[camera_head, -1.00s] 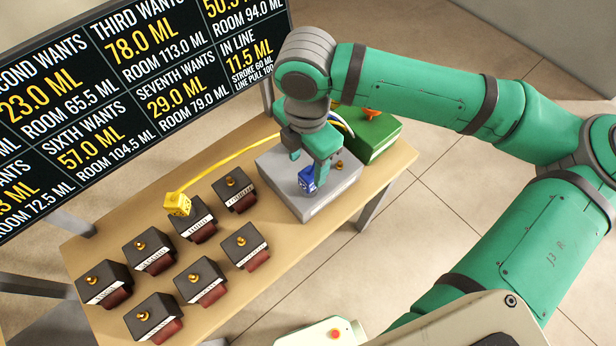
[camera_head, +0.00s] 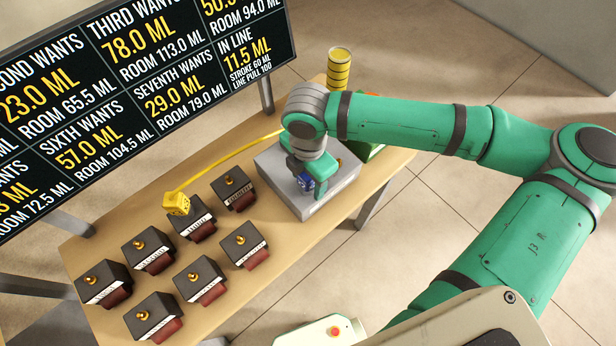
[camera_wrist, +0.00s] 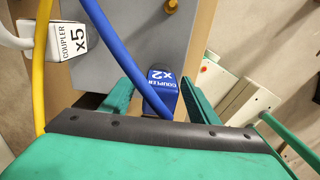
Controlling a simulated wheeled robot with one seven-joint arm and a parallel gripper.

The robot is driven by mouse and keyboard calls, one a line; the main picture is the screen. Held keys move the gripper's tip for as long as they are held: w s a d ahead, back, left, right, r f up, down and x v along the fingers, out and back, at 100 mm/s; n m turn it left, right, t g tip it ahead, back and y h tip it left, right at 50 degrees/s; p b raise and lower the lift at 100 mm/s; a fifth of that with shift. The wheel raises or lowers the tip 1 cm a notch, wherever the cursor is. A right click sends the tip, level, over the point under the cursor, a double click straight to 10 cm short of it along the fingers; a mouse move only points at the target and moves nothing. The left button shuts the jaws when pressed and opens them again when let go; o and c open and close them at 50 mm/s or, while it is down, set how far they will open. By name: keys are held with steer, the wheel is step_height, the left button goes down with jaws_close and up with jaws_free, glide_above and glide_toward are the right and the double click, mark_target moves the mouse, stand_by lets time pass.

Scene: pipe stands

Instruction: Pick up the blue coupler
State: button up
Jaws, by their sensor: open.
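The blue coupler (camera_wrist: 161,88), marked "COUPLER x2", sits over the grey box in the wrist view, with a blue hose running from it. My gripper (camera_wrist: 157,92) is open, with one green finger on each side of the coupler. In the head view my gripper (camera_head: 310,186) points down over the grey box (camera_head: 277,172). I cannot tell whether the fingers touch the coupler.
A white coupler marked "x5" (camera_wrist: 70,42) and a yellow hose (camera_wrist: 41,70) lie left in the wrist view. A yellow coupler (camera_head: 176,203) rests near several black blocks (camera_head: 193,217). A green box (camera_head: 371,152) and a yellow-striped cylinder (camera_head: 339,68) stand behind my arm. A board (camera_head: 130,80) rises behind.

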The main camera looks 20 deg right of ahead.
steer(key=c, duration=1.1)
steer(key=shift+c, duration=0.2)
steer(key=shift+r, duration=0.15)
